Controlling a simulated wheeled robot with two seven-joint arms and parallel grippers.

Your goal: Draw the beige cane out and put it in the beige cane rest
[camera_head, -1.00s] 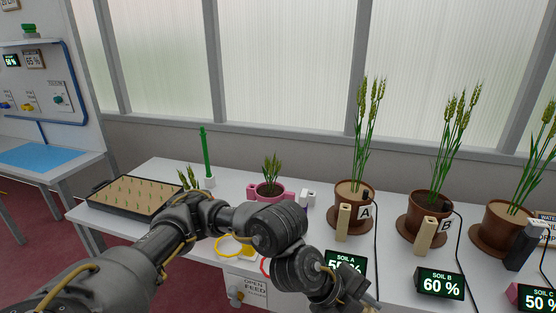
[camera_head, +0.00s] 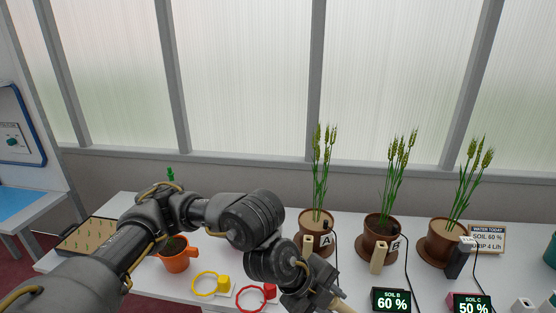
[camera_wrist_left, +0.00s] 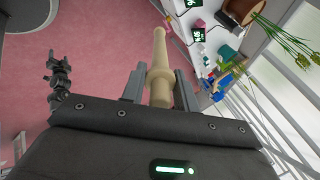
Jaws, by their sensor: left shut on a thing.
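The beige cane (camera_wrist_left: 159,48), a round stick with a thicker collar, is held between the fingers of my left gripper (camera_wrist_left: 160,82) in the left wrist view. It points away from the gripper over the pink floor. In the head view my left gripper (camera_head: 326,296) is low near the table's front, and a short piece of the cane (camera_head: 341,304) shows. Beige upright blocks stand by pot A (camera_head: 308,245) and pot B (camera_head: 378,257). I cannot tell whether either is the beige cane rest.
Wheat pots A (camera_head: 316,222), B (camera_head: 379,236) and a third (camera_head: 441,243) stand along the back with cables. Displays (camera_head: 391,301) line the front. An orange pot (camera_head: 177,258), yellow ring (camera_head: 204,284) and red ring (camera_head: 256,299) lie left. My arm hides part of the table.

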